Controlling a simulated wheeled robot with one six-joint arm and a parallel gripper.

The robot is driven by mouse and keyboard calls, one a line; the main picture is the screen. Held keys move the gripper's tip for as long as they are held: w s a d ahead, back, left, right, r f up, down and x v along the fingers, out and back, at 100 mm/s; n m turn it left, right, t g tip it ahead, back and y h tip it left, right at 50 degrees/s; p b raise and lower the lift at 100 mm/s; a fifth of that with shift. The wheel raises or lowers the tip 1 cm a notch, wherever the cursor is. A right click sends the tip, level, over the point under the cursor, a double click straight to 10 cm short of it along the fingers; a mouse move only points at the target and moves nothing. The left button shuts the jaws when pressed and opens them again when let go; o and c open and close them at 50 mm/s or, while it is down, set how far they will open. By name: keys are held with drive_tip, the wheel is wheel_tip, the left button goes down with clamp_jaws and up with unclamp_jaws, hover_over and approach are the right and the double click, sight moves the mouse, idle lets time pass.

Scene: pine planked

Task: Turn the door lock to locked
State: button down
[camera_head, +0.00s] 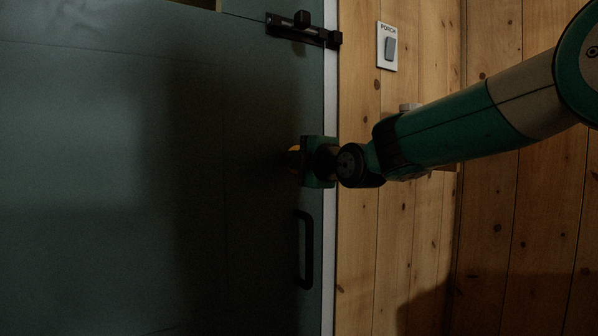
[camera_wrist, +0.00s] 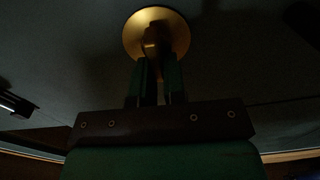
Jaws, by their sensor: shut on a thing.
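The door lock (camera_wrist: 173,22) is a round brass plate with a raised thumb-turn on a dark blue-grey door (camera_head: 110,150). In the wrist view my gripper (camera_wrist: 157,62) is shut on the thumb-turn, its two green fingers on either side of it. The turn looks roughly upright in that view, but the dim light hides its exact angle. In the head view my gripper (camera_head: 296,160) is at the door's right edge, and only a bit of brass (camera_head: 293,158) shows beyond it.
A black slide bolt (camera_head: 304,30) is above the lock, and a black pull handle (camera_head: 304,250) is below it. A light switch (camera_head: 387,46) labelled PORCH is on the pine wall (camera_head: 360,250) to the right. My arm crosses in front of the wall.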

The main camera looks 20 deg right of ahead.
drive_tip(key=shift+n+b, duration=0.35)
drive_tip(key=shift+n, duration=0.15)
drive_tip(key=c, duration=1.2)
unclamp_jaws()
drive_tip(key=p+v, duration=0.1)
drive_tip(key=v, duration=1.6)
drive_tip(key=shift+s, duration=0.15)
